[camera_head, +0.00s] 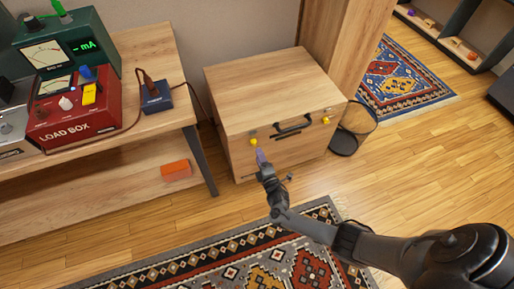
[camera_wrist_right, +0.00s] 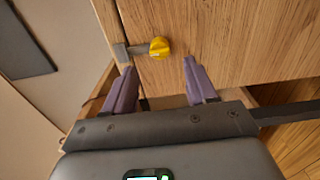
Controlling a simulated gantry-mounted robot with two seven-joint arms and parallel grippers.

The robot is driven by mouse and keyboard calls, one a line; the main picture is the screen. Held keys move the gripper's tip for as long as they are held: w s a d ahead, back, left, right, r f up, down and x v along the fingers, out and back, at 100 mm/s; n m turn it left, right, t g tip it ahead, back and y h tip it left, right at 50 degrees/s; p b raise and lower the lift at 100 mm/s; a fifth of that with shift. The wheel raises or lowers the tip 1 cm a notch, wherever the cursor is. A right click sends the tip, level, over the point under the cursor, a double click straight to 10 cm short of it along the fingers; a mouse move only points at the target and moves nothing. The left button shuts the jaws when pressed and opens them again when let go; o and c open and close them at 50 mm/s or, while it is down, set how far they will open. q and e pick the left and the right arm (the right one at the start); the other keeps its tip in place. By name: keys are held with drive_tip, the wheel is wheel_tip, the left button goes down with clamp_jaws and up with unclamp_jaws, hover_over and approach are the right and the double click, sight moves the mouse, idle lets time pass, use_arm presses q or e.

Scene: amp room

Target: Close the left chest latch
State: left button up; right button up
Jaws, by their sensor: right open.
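The wooden chest (camera_head: 268,97) stands against the wall with its lid down. Its left latch (camera_head: 253,142) has a yellow knob and sits at the front left, just under the lid edge. A matching right latch (camera_head: 326,120) is at the front right. My right gripper (camera_head: 260,156) is close in front of the left latch, slightly below it in the head view. In the right wrist view the purple fingers (camera_wrist_right: 157,70) are apart and empty, and the yellow knob (camera_wrist_right: 159,47) with its grey metal piece lies just beyond the tips. My left gripper is not in view.
A black handle (camera_head: 293,124) is on the chest front between the latches. A wire basket (camera_head: 352,128) stands right of the chest. A wooden bench (camera_head: 150,55) with a red load box (camera_head: 75,112) is at left. A patterned rug (camera_head: 230,250) covers the floor in front.

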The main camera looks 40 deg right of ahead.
drive_tip(key=shift+p+v, duration=0.75)
drive_tip(key=shift+v, duration=1.85)
